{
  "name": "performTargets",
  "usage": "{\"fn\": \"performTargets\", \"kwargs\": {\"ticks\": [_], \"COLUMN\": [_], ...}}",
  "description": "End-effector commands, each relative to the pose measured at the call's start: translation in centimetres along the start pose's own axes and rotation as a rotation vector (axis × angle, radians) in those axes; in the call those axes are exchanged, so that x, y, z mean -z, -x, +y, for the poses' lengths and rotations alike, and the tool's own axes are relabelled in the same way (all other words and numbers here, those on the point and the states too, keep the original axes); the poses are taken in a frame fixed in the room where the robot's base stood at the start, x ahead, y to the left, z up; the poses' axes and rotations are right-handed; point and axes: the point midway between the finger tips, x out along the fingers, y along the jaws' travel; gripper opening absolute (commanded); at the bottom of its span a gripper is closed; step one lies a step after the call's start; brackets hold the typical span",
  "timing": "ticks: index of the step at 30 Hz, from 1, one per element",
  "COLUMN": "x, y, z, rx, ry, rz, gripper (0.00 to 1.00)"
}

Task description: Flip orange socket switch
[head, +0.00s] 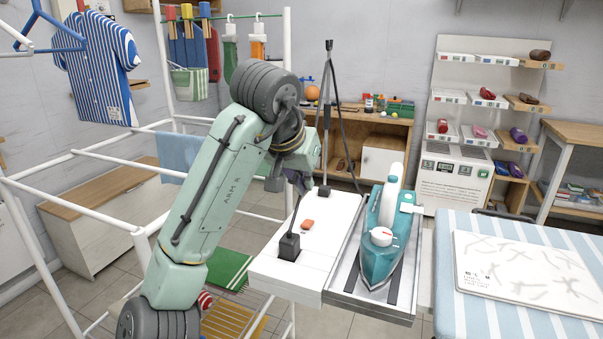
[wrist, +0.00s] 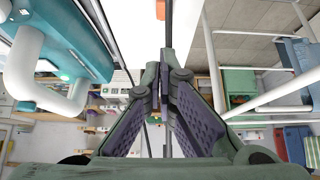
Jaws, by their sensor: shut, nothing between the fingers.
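The orange socket switch (head: 307,224) is a small orange block on top of the white board (head: 268,270). My gripper (head: 302,187) is above and behind the switch in the head view, apart from it, partly hidden by my own arm. In the wrist view the purple fingers of my gripper (wrist: 164,72) are together with nothing between them. A small orange patch (wrist: 160,9), likely the switch, shows at the top edge ahead of the fingertips. Which way the switch is tilted is too small to tell.
A black plug (head: 289,246) with an upright cord stands left of the switch. A teal and white iron (head: 380,240) rests on a metal tray right of it, close to my gripper in the wrist view (wrist: 75,35). A white drying rack (head: 90,160) stands left.

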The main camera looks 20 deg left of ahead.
Motion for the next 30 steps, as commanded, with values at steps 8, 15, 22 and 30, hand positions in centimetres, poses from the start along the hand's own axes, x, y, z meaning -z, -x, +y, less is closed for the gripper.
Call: {"fn": "performTargets", "kwargs": {"ticks": [8,15,22,30], "x": [-0.5,-2.4,-2.8,-3.0], "y": [-5.5,-7.4,-7.8,-8.1], "z": [-0.1,-0.1,0.0,0.1], "rx": [0.001,0.0,0.0,-0.002], "ry": [0.003,0.0,0.0,0.0], "rz": [0.0,0.003,0.003,0.018], "gripper": [0.0,0.0,0.0,0.0]}}
